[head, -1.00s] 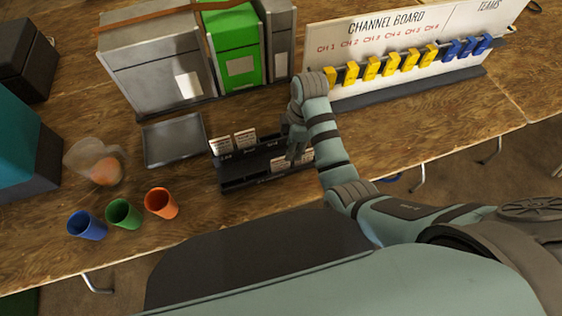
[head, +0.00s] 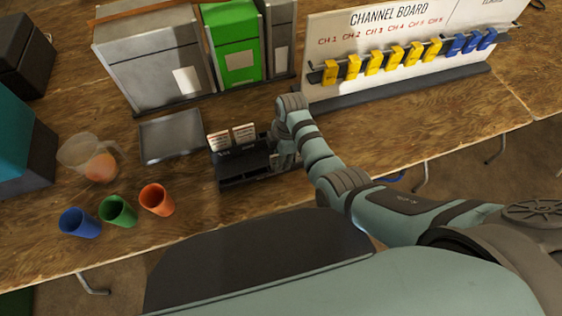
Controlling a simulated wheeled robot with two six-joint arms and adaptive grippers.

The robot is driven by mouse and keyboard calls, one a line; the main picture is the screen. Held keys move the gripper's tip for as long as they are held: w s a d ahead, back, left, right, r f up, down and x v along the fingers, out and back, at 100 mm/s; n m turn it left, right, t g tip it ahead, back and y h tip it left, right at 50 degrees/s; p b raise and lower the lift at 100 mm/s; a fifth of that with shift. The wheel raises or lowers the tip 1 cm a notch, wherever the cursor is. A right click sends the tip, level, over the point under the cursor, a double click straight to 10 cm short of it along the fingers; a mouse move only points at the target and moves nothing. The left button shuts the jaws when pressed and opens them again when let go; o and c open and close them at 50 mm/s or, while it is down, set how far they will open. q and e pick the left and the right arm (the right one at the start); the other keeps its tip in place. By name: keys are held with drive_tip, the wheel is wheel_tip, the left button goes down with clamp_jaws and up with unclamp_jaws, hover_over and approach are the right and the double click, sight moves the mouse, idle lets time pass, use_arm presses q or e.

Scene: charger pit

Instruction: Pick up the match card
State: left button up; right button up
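A black card rack (head: 240,168) stands on the wooden table. Two small white cards (head: 218,141) and (head: 244,134) stand upright in its back row at the left. Their print is too small to read, so I cannot tell which one is the match card. My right gripper (head: 282,158) is down at the right end of the rack. It and the arm hide that end and any cards there. Its fingers are dark and partly covered, so I cannot tell whether they are open or hold a card. My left gripper is not in view.
A grey tray (head: 171,138) lies left of the rack. Blue (head: 80,223), green (head: 118,211) and orange (head: 157,199) cups and a clear pitcher (head: 88,158) stand further left. Behind are metal cases (head: 155,62), a green case (head: 235,45) and the channel board (head: 400,55).

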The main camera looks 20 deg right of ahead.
clamp_jaws()
drive_tip(key=shift+r, duration=0.1)
